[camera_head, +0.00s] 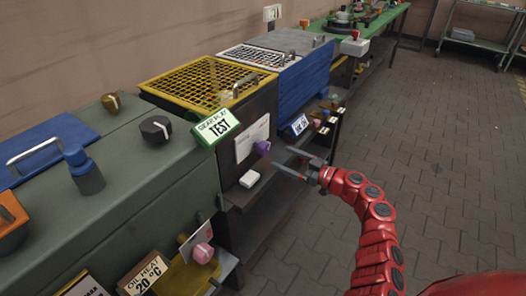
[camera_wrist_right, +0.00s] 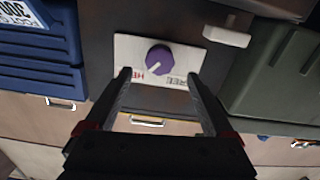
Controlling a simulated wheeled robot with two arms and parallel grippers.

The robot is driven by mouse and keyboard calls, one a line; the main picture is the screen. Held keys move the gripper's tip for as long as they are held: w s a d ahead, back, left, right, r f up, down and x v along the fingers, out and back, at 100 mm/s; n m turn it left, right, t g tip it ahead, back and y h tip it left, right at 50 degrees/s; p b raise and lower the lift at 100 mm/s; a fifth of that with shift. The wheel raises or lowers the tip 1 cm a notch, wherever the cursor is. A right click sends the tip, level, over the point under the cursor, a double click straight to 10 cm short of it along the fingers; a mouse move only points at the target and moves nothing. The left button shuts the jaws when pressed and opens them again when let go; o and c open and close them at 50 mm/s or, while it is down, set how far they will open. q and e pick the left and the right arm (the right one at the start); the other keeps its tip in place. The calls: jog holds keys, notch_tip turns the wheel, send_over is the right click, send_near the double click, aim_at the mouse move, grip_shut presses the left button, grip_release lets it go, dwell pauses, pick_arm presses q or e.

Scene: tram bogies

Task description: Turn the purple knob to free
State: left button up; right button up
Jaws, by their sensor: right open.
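In the right wrist view the knob (camera_wrist_right: 158,58) is on a white plate (camera_wrist_right: 191,55) with red lettering at lower left and grey lettering, seemingly "FREE", at lower right. A pale line on the knob points down-left, toward the red lettering. My right gripper (camera_head: 281,159) is open and empty, a short way in front of the knob. In the right wrist view the fingertips (camera_wrist_right: 159,75) stand apart, with the knob between and beyond them. My left gripper is not in view.
A white block (camera_head: 250,179) sticks out below the knob. A pink knob (camera_head: 203,253) is lower left. A blue box (camera_head: 300,84) stands behind. The paved floor at right is clear.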

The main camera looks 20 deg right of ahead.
aim_at(267, 150)
jog(key=b+x, duration=0.1)
jog(key=x, duration=0.8)
jog(key=shift+b, duration=0.35)
jog(key=c, duration=1.4)
